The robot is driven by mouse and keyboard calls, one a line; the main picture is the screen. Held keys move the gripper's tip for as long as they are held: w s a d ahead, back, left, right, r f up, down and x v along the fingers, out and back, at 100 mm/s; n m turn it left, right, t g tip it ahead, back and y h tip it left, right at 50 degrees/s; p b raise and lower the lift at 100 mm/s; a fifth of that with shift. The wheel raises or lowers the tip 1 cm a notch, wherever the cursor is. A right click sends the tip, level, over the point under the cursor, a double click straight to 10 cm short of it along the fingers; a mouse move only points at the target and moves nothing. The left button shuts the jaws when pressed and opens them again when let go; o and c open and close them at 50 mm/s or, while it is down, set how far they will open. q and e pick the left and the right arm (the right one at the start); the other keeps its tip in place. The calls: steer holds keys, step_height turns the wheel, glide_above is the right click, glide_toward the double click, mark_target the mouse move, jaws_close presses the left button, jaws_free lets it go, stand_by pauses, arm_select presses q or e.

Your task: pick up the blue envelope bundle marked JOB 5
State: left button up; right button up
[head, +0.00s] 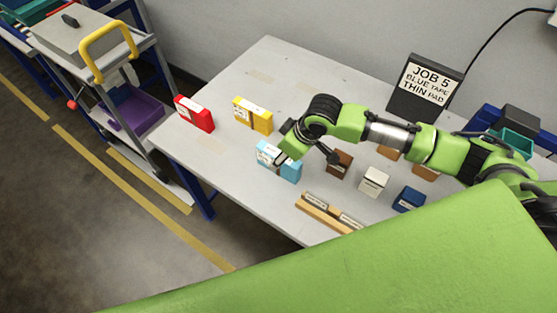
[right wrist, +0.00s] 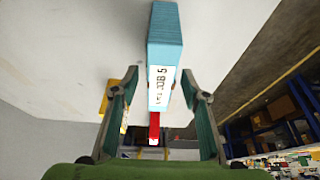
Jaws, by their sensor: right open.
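The light blue envelope bundle (head: 267,157) stands upright on the grey table, with a white label facing out. In the right wrist view the bundle (right wrist: 165,40) shows its label, which reads JOB 5. My right gripper (head: 283,150) is at the bundle, covering part of it in the head view. In the right wrist view my right gripper (right wrist: 160,80) is open, one finger on each side of the bundle's labelled end. A small gap shows by the fingers; I see no firm contact. My left gripper is not in view.
A red bundle (head: 194,114) and a yellow bundle (head: 254,117) stand behind to the left. A brown block (head: 340,163), a white block (head: 373,182) and a dark blue block (head: 409,199) stand to the right. A wooden rack (head: 322,211) lies in front. A black sign (head: 428,84) reads JOB 5.

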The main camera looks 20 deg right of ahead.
steer(key=shift+w+f, duration=0.2)
steer(key=shift+f, duration=0.25)
steer(key=shift+w+a+f+p, duration=0.2)
steer(key=shift+a+f+p, duration=0.05)
steer(key=shift+f, duration=0.2)
steer(key=shift+w+a+f+p, duration=0.15)
steer(key=shift+a+f+p, duration=0.1)
steer(key=shift+f, duration=0.15)
steer(key=shift+x, duration=1.2)
steer(key=shift+w+f, duration=0.2)
steer(key=shift+f, duration=0.1)
steer(key=shift+a+f, duration=0.1)
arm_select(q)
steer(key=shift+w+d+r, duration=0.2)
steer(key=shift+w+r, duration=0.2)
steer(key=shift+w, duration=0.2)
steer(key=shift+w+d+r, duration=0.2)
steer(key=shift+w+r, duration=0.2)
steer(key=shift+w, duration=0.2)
arm_select(e)
steer(key=shift+f, duration=0.1)
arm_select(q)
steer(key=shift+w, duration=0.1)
arm_select(e)
jaws_close()
